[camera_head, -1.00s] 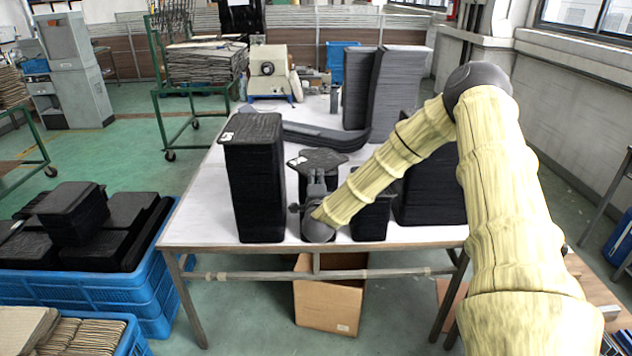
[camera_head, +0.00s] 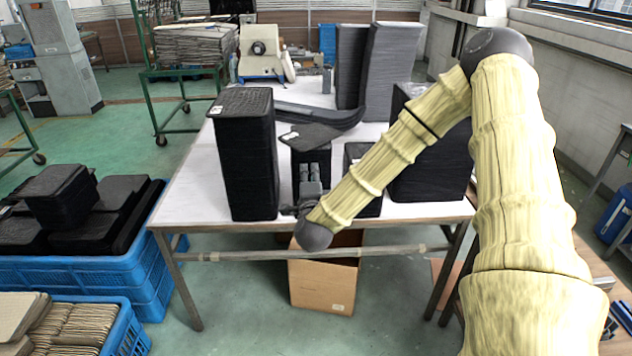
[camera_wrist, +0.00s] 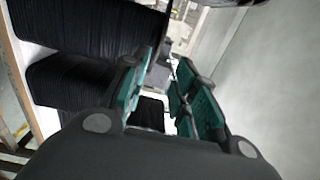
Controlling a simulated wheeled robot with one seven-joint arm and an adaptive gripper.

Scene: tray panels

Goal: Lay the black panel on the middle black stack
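The black panel (camera_head: 310,134) lies flat on top of the middle black stack (camera_head: 322,165) in the head view. A white label shows at its left, and it sits turned, with corners sticking out past the stack's sides. My gripper (camera_head: 310,172) is in front of this stack, below the panel's level, apart from the panel as far as I can see. In the wrist view my gripper (camera_wrist: 168,80) has its green-padded fingers apart with nothing held between them. My gripper and forearm hide the lower front of the middle stack.
A taller black stack (camera_head: 248,160) stands close on the left. A lower stack (camera_head: 358,155) and a wide one (camera_head: 436,165) stand on the right. The white table's (camera_head: 195,192) left part is bare. Blue crates (camera_head: 85,275) stand left of the table.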

